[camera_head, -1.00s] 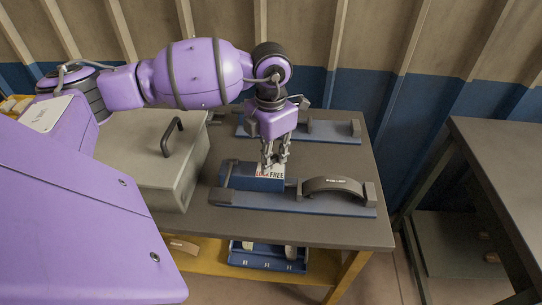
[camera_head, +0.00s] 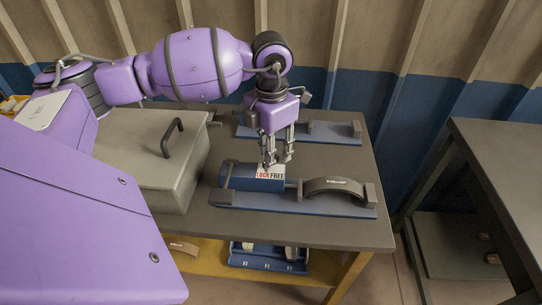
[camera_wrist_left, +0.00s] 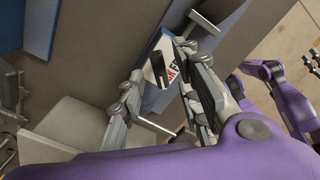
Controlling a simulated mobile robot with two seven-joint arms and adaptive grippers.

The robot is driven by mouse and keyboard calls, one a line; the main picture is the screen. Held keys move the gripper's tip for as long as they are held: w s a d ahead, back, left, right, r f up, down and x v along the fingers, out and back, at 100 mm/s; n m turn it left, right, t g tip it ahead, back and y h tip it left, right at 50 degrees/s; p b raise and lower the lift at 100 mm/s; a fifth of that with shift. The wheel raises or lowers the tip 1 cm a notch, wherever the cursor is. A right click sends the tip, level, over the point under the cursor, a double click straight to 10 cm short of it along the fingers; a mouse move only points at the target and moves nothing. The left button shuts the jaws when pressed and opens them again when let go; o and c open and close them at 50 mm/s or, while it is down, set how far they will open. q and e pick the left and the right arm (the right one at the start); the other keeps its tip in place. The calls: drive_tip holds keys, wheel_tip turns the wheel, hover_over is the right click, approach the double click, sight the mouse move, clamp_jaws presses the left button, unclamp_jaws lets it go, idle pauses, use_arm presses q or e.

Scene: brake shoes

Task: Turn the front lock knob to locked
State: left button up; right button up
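The front fixture (camera_head: 290,203) is a blue base with a curved dark brake shoe (camera_head: 335,184) on its right and a blue block (camera_head: 238,176) on its left. A white label (camera_head: 270,172) reading LOCK in red and FREE in black lies on the block. My left gripper (camera_head: 277,163) points down just above and behind this label, its fingers apart. In the left wrist view, a dark bar-like knob (camera_wrist_left: 160,68) shows beside the label, in the gap between the fingers (camera_wrist_left: 158,85). I cannot tell whether a finger touches it.
A grey lidded box (camera_head: 150,150) with a black handle stands left of the fixture. A rear fixture (camera_head: 335,132) lies behind on the same table (camera_head: 340,234). A blue tray (camera_head: 268,264) sits on the shelf below. Another table (camera_head: 500,150) stands at right.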

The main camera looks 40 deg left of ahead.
use_arm(q)
wheel_tip(320, 180, up, 10)
idle(0.3)
drive_tip(key=shift+s+f, duration=0.1)
drive_tip(key=shift+f, duration=0.05)
idle(0.3)
